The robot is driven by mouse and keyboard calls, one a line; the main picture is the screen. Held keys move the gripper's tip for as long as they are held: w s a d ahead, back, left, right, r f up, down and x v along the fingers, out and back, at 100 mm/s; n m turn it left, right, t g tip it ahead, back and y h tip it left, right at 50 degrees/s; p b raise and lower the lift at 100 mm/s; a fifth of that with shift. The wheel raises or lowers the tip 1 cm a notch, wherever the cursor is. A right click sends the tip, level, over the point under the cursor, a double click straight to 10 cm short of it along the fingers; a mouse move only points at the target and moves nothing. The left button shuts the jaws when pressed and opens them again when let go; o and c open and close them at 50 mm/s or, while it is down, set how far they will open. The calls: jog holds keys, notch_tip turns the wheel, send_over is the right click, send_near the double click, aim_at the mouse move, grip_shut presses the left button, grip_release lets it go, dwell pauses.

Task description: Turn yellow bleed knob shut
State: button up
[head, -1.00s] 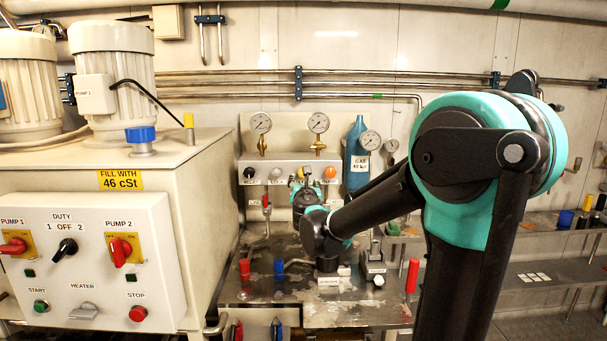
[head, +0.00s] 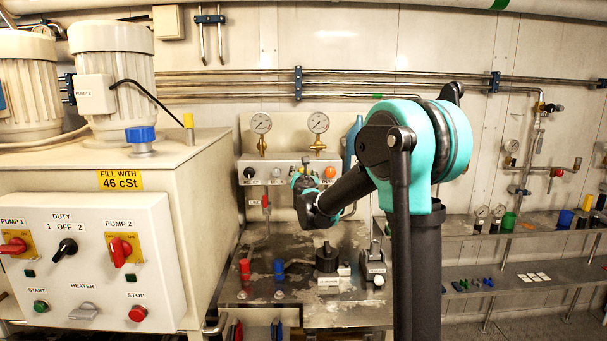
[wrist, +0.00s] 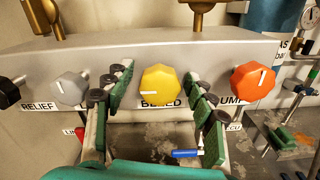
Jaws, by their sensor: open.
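The yellow bleed knob (wrist: 160,84) sits on the front of a grey panel, above a partly covered "BLEED" label. Its white pointer line points left in the wrist view. My gripper (wrist: 156,79) is open, its green-padded fingers standing left and right of the knob. A gap shows between each finger and the knob, and I see no contact. In the head view my gripper (head: 299,181) is at the panel, largely hidden by my own arm, and the yellow knob cannot be made out there.
A grey knob (wrist: 70,88) is close to the left finger and an orange knob (wrist: 253,81) is to the right. Two gauges (head: 261,124) stand above the panel. A workbench (head: 300,245) with red and blue handles lies below.

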jog(key=shift+c, duration=0.2)
jog(key=c, duration=1.1)
jog(key=shift+c, duration=0.2)
jog(key=shift+m, duration=0.3)
jog(key=m, duration=0.3)
jog(key=shift+m, duration=0.4)
jog(key=m, duration=0.9)
jog(key=shift+d, duration=0.1)
jog(key=shift+f+m, duration=0.1)
jog(key=shift+m, duration=2.2)
